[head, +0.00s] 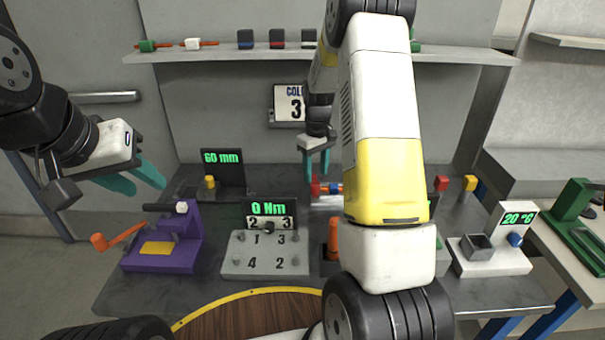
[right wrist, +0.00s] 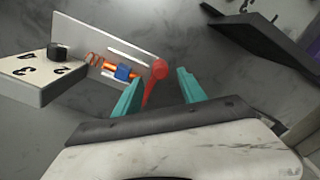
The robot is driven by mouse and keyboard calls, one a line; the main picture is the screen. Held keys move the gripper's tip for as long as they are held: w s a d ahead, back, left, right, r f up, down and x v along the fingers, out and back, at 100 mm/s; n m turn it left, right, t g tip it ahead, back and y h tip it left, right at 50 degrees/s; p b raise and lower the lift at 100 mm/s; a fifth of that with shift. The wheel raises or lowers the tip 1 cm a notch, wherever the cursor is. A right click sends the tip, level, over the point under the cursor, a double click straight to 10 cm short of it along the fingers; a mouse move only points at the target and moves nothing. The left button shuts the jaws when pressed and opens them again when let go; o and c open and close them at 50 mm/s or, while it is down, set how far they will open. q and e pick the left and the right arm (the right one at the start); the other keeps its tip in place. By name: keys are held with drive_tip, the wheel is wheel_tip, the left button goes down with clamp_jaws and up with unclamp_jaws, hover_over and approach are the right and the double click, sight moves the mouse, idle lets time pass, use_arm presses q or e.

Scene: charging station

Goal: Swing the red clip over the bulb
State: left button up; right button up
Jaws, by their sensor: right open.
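The red clip (right wrist: 159,70) shows in the right wrist view as a red lever with a rounded head, beside a blue and orange piece (right wrist: 122,72) that may be the bulb. A reddish coil spring (right wrist: 95,60) is at that piece's far end. All sit on a pale plate (right wrist: 140,42). My right gripper (right wrist: 158,93) is open, with the clip's lever showing between its teal fingers; I cannot tell whether they touch. In the head view the right gripper (head: 316,174) is above the red and blue parts (head: 328,188), which my arm partly hides. My left gripper (head: 138,183) is open and empty.
A numbered grey block (head: 240,262) stands in front of the fixture, and a purple device with an orange crank (head: 170,256) is to the left. A white 20 °C station (head: 492,262) is at right. A shelf (head: 230,55) runs along the back wall.

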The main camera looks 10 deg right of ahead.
sight(316, 182)
drive_tip(key=shift+f, duration=2.8)
clamp_jaws()
